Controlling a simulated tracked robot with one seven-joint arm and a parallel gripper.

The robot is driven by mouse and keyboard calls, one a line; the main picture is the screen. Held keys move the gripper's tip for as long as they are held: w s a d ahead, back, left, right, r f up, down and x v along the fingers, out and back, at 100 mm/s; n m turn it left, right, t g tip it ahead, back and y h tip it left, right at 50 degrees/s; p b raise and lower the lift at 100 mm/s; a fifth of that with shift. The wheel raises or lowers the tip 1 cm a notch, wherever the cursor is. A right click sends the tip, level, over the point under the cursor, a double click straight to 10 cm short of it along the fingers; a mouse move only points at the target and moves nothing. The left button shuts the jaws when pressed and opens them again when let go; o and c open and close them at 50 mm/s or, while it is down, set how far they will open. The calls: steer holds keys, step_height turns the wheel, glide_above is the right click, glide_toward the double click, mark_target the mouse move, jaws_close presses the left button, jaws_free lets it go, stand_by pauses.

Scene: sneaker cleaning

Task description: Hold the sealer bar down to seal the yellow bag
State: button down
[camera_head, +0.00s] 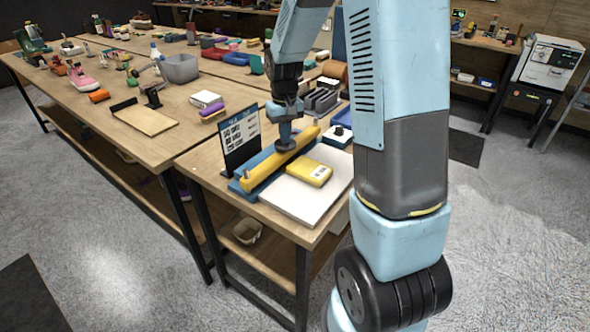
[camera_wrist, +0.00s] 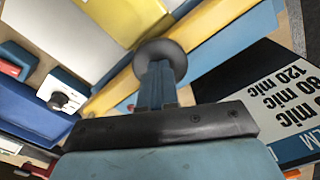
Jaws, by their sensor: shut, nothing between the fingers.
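The sealer has a blue base (camera_head: 234,187), a long yellow bar (camera_head: 262,173) and a white platform (camera_head: 286,197). My gripper (camera_head: 285,138) is shut and points down over the middle of the bar. Its tips meet a dark round knob (camera_head: 286,147) on the bar. In the wrist view, my fingers (camera_wrist: 157,82) reach the knob (camera_wrist: 174,52), with the bar (camera_wrist: 215,20) running diagonally behind it. The bag (camera_wrist: 122,16) shows at the top. Any gap under the bar is hidden.
A dark sign (camera_head: 240,138) with white labels stands behind the sealer. A blue box with a black knob (camera_head: 339,131) and a dark slotted rack (camera_head: 320,101) sit near it. A long workbench (camera_head: 185,132) with several items adjoins at the left.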

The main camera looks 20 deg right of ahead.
steer(key=shift+s+f, duration=0.15)
steer(key=shift+f, duration=0.75)
stand_by(1.3)
steer(key=shift+r, duration=0.1)
steer(key=shift+r, duration=4.05)
steer(key=shift+r, duration=0.2)
steer(key=s+r+t, duration=0.2)
steer(key=s+r, duration=0.5)
steer(key=s, duration=0.6)
steer(key=s+r+t, duration=0.3)
steer(key=s+r, duration=0.4)
steer(key=s, duration=0.6)
steer(key=shift+s+a+m+t, duration=0.25)
steer(key=shift+s+m+t, duration=0.05)
steer(key=shift+m, duration=0.1)
